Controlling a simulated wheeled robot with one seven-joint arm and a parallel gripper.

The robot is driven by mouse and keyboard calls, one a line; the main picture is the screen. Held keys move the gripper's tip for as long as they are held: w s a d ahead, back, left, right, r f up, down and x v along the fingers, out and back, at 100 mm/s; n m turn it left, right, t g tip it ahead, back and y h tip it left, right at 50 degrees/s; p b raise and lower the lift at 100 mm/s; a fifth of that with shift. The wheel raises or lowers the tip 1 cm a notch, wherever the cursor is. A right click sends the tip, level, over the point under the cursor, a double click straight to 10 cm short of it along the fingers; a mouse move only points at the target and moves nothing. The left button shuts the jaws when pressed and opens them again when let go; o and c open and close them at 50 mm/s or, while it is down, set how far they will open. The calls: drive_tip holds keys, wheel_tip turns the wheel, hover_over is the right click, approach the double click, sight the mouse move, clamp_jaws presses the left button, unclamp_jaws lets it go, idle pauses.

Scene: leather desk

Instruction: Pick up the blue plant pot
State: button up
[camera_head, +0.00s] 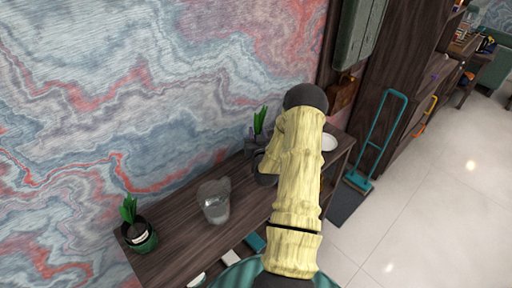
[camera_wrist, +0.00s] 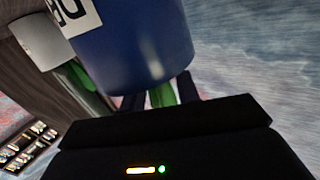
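The blue plant pot (camera_wrist: 135,45) fills the upper middle of the wrist view, very close, with a white label (camera_wrist: 75,14) bearing dark marks. Green leaves (camera_wrist: 160,96) show past its lower edge. In the head view, a plant with upright green leaves (camera_head: 259,120) stands on the desk against the wall, its pot mostly hidden behind my arm. My gripper (camera_wrist: 160,95) is right at the pot; its dark fingers show apart below the pot's edge, their tips hidden by it. Whether they press on the pot cannot be told. In the head view, my arm covers most of my gripper.
A white dish (camera_head: 328,142) lies right of my arm. The tiled floor at right is clear.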

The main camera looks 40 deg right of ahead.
drive_tip(key=shift+w+d, duration=0.15)
drive_tip(key=shift+w, duration=0.1)
drive_tip(key=shift+s, duration=0.1)
clamp_jaws()
idle(1.5)
